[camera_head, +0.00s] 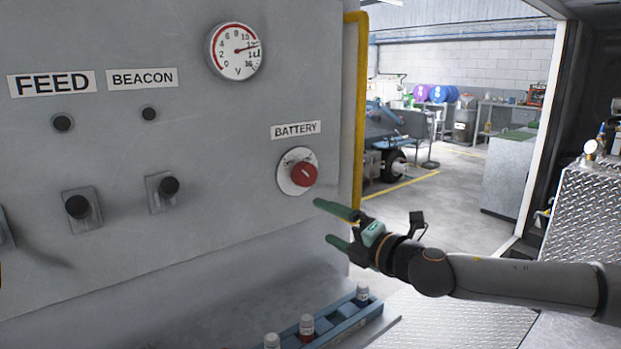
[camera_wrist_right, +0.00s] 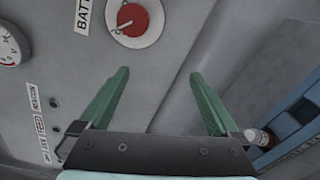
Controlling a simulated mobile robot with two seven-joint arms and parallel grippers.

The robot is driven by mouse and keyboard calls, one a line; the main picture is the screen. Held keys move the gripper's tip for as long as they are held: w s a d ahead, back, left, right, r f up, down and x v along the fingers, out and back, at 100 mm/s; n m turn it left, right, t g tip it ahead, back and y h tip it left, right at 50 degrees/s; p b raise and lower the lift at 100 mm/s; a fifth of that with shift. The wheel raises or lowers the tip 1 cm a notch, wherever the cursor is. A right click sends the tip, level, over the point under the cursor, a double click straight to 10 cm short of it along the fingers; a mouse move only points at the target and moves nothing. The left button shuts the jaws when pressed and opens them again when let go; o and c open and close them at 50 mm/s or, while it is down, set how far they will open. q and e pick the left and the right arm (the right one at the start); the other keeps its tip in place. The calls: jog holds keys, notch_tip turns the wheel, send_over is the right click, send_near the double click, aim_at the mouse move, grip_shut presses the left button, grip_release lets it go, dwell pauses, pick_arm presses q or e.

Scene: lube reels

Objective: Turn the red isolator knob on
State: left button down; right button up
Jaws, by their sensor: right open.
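The red isolator knob (camera_head: 304,174) sits on a round white plate under the BATTERY label (camera_head: 296,130) on the grey panel. In the right wrist view the knob (camera_wrist_right: 131,19) is at the top, beyond the fingertips, with a white line across its face. My right gripper (camera_head: 325,222) is open and empty, with green fingers. It is below and to the right of the knob, apart from it. In the right wrist view both fingers (camera_wrist_right: 158,75) stand wide apart, with only bare panel between them. My left gripper is not in view.
A voltmeter (camera_head: 235,51) and black knobs (camera_head: 78,207) under FEED and BEACON labels are on the panel. A blue rack (camera_head: 337,318) with small bottles lies below. A yellow pipe (camera_head: 356,110) runs along the panel's right edge. Space right of the panel opens into a workshop.

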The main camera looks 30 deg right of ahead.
jog(key=n, duration=0.2)
send_near(310, 176)
jog(key=shift+t, duration=0.3)
jog(key=w+p, duration=0.5)
jog(key=w+a+p, duration=0.1)
jog(key=w+p, duration=0.2)
jog(key=shift+w+f, duration=0.2)
jog(key=shift+w, duration=0.6)
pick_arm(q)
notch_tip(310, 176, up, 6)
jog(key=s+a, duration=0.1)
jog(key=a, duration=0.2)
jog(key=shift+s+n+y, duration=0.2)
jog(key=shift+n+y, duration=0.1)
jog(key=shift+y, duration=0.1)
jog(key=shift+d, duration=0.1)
pick_arm(e)
jog(key=shift+c, duration=0.3)
jog(key=c, duration=1.3)
